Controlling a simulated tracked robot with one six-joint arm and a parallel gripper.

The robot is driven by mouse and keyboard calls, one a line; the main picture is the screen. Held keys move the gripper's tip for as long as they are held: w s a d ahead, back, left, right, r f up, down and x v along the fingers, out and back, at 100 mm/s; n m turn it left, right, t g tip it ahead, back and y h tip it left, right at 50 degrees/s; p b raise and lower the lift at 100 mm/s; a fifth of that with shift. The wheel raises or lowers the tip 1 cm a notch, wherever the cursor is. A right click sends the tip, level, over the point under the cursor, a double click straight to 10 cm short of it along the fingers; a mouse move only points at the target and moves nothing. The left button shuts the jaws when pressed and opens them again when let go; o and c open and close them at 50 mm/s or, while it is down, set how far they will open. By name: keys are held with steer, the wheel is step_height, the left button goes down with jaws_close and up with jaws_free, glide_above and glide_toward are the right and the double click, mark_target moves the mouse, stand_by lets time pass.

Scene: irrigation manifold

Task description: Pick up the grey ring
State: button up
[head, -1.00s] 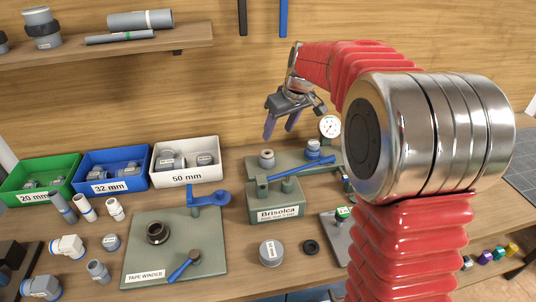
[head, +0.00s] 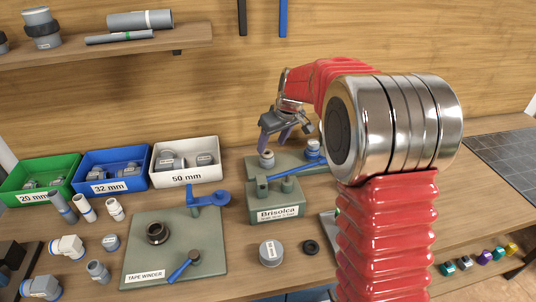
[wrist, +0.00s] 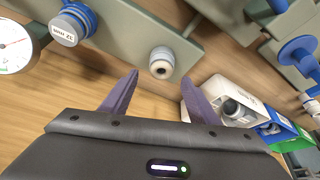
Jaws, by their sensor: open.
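A short grey ring (head: 266,159) with an open centre stands on the back plate of the green Brisolca fixture (head: 275,207). In the wrist view the grey ring (wrist: 161,62) shows its pale rim and dark hole, just beyond the gap between my fingers. My gripper (head: 272,144) has purple fingers, is open and empty, and hangs above and close to the ring in the head view. The fingers also show in the wrist view (wrist: 160,75), one on each side of the ring's line. I cannot tell the exact height gap.
A blue lever (head: 290,172) crosses the fixture in front. The white 50 mm bin (head: 187,176) is to the left. A black ring (head: 311,247) lies in front.

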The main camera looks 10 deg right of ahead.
mark_target(267, 153)
steer(key=x, duration=0.4)
steer(key=shift+w+a+f, duration=0.1)
steer(key=shift+a, duration=0.1)
stand_by(0.3)
steer(key=c, duration=1.1)
